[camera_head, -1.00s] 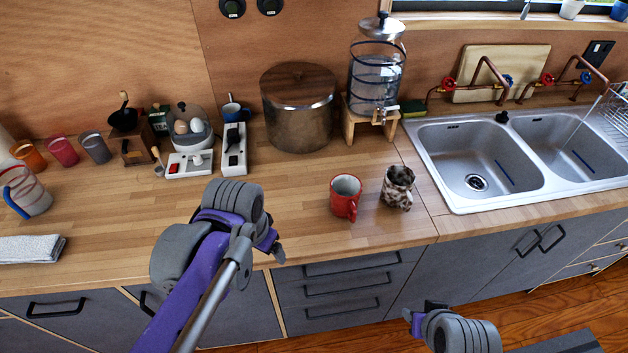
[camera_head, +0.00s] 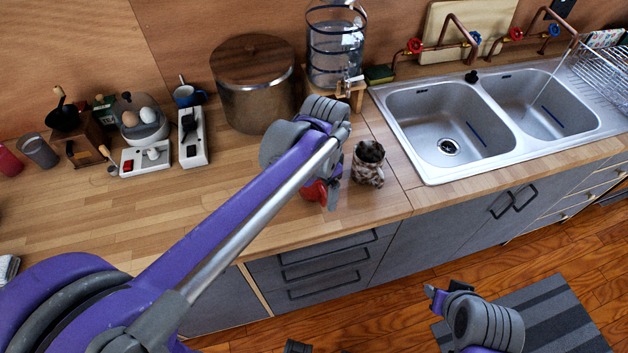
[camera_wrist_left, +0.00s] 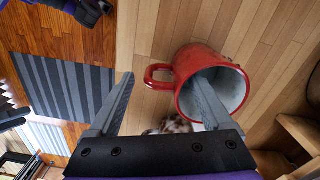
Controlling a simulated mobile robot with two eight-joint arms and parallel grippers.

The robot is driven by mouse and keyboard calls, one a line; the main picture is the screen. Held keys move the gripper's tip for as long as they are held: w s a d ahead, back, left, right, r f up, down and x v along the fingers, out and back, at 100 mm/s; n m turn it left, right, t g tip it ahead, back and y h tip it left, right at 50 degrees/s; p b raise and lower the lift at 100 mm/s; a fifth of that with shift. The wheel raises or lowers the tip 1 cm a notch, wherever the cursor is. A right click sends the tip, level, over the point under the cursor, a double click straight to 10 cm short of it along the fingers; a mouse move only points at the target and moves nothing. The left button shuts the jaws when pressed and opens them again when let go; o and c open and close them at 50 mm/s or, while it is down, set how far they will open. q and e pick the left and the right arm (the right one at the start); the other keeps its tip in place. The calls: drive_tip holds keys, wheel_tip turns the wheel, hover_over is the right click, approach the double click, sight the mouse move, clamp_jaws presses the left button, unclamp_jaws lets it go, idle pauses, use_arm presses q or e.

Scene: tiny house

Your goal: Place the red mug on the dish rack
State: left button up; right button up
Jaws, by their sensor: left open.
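The red mug (camera_head: 314,192) stands on the wooden counter, mostly hidden behind my left gripper (camera_head: 335,160) in the head view. In the left wrist view, the red mug (camera_wrist_left: 203,58) shows its open mouth and its handle. My left gripper (camera_wrist_left: 163,85) is open there. One finger overlaps the mug's mouth and the other is beyond the handle, so the handle lies between them. I cannot tell whether the finger is inside the mug. The metal dish rack (camera_head: 601,72) is at the far right, beyond the sinks. My right gripper (camera_head: 440,300) hangs low; its jaws are unclear.
A spotted mug (camera_head: 368,170) stands close right of the red mug. A large pot (camera_head: 255,100) and a glass water dispenser (camera_head: 334,50) stand behind. The double sink (camera_head: 450,120) lies between the mugs and the rack. The counter's left front is clear.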

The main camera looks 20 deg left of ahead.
sight(321, 202)
use_arm(q)
wheel_tip(321, 202, down, 4)
drive_tip(key=shift+s+r, duration=0.1)
drive_tip(key=shift+r, duration=0.15)
clamp_jaws()
idle(0.3)
